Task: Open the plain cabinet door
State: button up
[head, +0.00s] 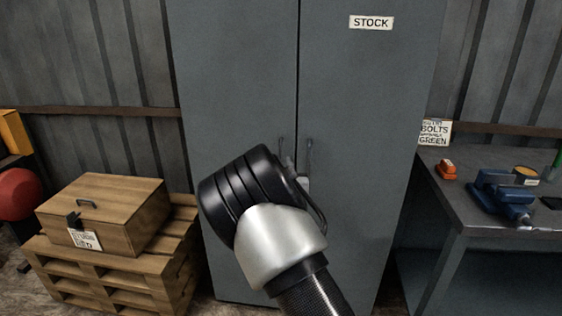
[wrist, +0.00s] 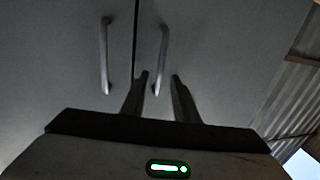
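The grey cabinet has two doors. The plain left door (head: 235,80) has no label, and the right door (head: 365,110) bears a STOCK sign; both look shut, with a thin dark seam between them. The left door's handle (head: 282,150) is partly hidden behind my arm. The right door's handle (head: 308,155) stands beside it. In the wrist view, my gripper (wrist: 160,76) is open, its fingers apart. The lower end of one bar handle (wrist: 161,60) appears between them; contact cannot be told. The other handle (wrist: 104,55) is left of the fingers.
A wooden box (head: 105,205) on pallets (head: 110,275) stands left of the cabinet, close to the left door's side. A workbench (head: 480,215) with a blue vise (head: 503,195) stands at the right. A red round object (head: 18,193) is at the far left.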

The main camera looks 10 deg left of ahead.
aim_at(281, 157)
jog(key=shift+w+a, duration=0.15)
jog(key=shift+w, duration=0.7)
jog(key=shift+w+a, duration=0.15)
jog(key=shift+w, duration=0.7)
grip_shut()
